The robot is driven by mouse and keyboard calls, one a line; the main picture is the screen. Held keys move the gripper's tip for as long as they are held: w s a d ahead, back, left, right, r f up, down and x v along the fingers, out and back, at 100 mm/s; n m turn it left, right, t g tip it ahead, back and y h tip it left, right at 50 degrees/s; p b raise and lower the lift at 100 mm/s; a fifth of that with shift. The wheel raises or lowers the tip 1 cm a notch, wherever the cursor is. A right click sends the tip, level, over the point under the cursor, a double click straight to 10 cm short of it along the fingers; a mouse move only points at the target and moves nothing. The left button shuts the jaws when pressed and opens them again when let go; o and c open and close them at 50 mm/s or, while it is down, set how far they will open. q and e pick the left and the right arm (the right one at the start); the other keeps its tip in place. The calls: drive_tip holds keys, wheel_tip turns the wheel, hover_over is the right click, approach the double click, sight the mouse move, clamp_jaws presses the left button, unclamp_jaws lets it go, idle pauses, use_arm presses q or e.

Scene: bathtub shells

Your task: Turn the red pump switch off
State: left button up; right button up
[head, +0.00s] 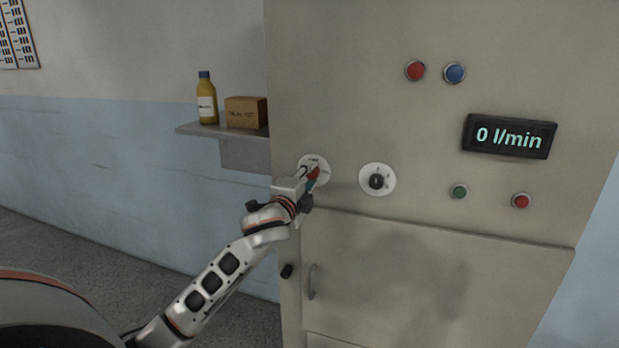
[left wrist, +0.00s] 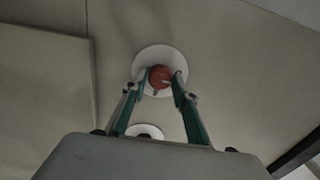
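The red pump switch (left wrist: 160,77) is a red knob on a round white plate (left wrist: 155,56) in the left wrist view. It also shows on the beige cabinet front in the head view (head: 313,173), partly hidden by my left gripper (head: 308,180). In the left wrist view the fingers of my left gripper (left wrist: 161,80) stand on either side of the red knob, very close to it. I cannot tell whether both press on it. The knob's exact setting is hard to read. My right gripper is in neither view.
A black knob (head: 376,181) on a white plate is just right. A display (head: 510,136) reads "0 l/min". Red and blue buttons (head: 454,73) sit above. A shelf (head: 222,131) with a yellow bottle (head: 206,100) and a box (head: 246,112) juts out left.

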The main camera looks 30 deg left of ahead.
use_arm(q)
drive_tip(key=shift+o, duration=0.6)
drive_tip(key=shift+s, duration=0.15)
drive_tip(key=shift+s+d, duration=0.15)
drive_tip(key=shift+s, duration=0.2)
drive_tip(key=v, duration=1.1)
